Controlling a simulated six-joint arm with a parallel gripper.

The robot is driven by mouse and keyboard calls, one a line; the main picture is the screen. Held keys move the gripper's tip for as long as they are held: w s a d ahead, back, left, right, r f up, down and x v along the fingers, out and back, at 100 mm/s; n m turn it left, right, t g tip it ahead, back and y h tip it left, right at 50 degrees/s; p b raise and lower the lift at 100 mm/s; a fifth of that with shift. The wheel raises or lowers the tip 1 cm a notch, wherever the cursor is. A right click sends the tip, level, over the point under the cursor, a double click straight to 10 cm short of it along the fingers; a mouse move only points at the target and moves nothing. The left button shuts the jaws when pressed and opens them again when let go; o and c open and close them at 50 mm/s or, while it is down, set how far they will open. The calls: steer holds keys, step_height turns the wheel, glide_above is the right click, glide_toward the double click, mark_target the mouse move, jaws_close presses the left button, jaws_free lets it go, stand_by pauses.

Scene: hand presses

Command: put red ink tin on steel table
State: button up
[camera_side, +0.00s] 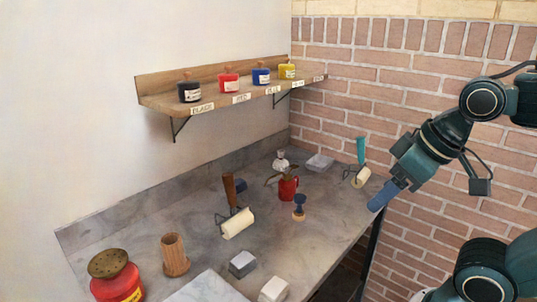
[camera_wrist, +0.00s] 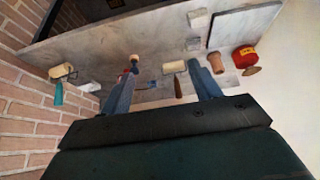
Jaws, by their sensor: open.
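The red ink tin (camera_side: 228,84) stands upright on the wooden wall shelf, above the label second from the left, between the black tin and the blue tin. It does not show in the wrist view. The grey steel table (camera_side: 330,205) is below the shelf; it also shows in the wrist view (camera_wrist: 100,55). My gripper (camera_side: 383,195) is at the table's right edge, far from the red tin. In the wrist view its two blue fingers (camera_wrist: 163,82) stand apart with nothing held between them.
The shelf (camera_side: 215,95) also carries black (camera_side: 190,92), blue (camera_side: 261,76) and yellow (camera_side: 287,71) tins. The table holds rollers (camera_side: 238,223), a red oil can (camera_side: 288,188), a wooden cup (camera_side: 175,255), a large red can (camera_side: 117,278) and blocks. Its right-hand strip has bare room.

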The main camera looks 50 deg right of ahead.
steer(key=w+d+r+t, duration=0.1)
steer(key=w+r+t, duration=0.1)
steer(key=w+r, duration=0.6)
steer(key=w+d+r+t, duration=0.1)
steer(key=w+r+t, duration=0.15)
steer(key=w, duration=0.95)
steer(key=t, duration=0.4)
glide_toward(228, 71)
steer(key=s, duration=0.3)
steer(key=shift+d+r, duration=0.3)
steer(key=shift+r, duration=0.15)
steer(key=shift+x, duration=4.25)
steer(key=shift+f, duration=0.1)
steer(key=shift+x, duration=2.55)
steer(key=shift+a, duration=0.15)
